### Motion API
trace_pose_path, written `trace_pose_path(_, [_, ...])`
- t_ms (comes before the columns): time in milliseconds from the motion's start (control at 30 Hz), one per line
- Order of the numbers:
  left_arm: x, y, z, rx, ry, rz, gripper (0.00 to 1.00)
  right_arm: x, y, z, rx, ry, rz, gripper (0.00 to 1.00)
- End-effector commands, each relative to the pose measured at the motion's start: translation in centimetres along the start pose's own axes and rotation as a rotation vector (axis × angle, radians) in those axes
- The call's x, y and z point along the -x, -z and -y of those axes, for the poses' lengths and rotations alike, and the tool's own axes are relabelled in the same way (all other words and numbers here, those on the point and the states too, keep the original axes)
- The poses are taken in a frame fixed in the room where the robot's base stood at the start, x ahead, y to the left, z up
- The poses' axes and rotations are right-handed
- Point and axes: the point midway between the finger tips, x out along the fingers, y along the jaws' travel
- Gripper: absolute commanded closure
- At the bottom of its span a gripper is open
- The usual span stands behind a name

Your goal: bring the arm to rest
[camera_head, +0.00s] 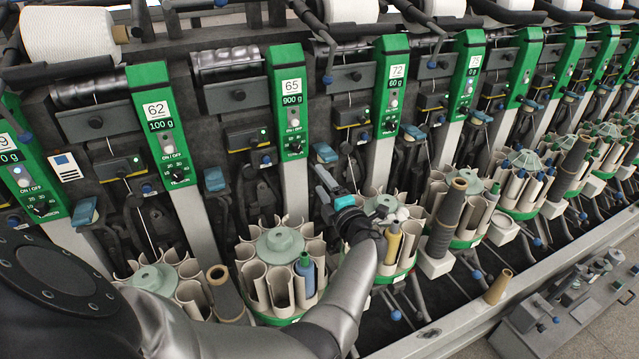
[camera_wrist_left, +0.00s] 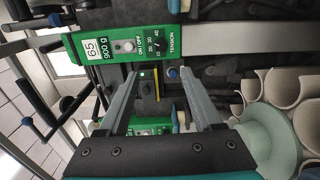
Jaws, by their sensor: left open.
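My left arm (camera_head: 340,285), silver and jointed, comes in from the lower left and bends up in front of the winder. My left gripper (camera_head: 322,185), dark with teal parts, is raised above the bobbin holders near the panel marked 65. In the left wrist view the two fingers (camera_wrist_left: 158,80) are spread apart with nothing held between them. Beyond them is the green panel (camera_wrist_left: 120,43) reading 65 and 900 g. My right gripper is not in view.
A row of green-panelled winding units crosses the view. Round bobbin holders (camera_head: 280,242) with cream tubes stand below; one has a blue bobbin (camera_head: 306,272). A yellow bobbin (camera_head: 392,245) is close beside my forearm. A tan tube (camera_head: 497,287) stands on the front rail.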

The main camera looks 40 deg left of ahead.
Motion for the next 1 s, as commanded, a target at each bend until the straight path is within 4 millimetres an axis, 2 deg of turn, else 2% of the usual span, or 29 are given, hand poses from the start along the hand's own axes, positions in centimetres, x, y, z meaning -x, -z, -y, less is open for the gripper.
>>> trace_pose_path(667, [0.0, -0.2, -0.1, -0.006, -0.006, 0.014, 0.33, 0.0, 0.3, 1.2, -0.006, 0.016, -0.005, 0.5])
trace_pose_path(767, [0.1, -0.8, -0.7, -0.038, -0.038, 0.081, 0.33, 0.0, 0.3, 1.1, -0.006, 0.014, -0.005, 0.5])
trace_pose_path(867, [0.7, -2.2, -1.7, -0.11, -0.096, 0.217, 0.33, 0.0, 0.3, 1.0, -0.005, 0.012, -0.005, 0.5])
trace_pose_path(1000, [3.3, -4.8, -2.8, -0.27, -0.187, 0.469, 0.33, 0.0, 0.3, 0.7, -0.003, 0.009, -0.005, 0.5])
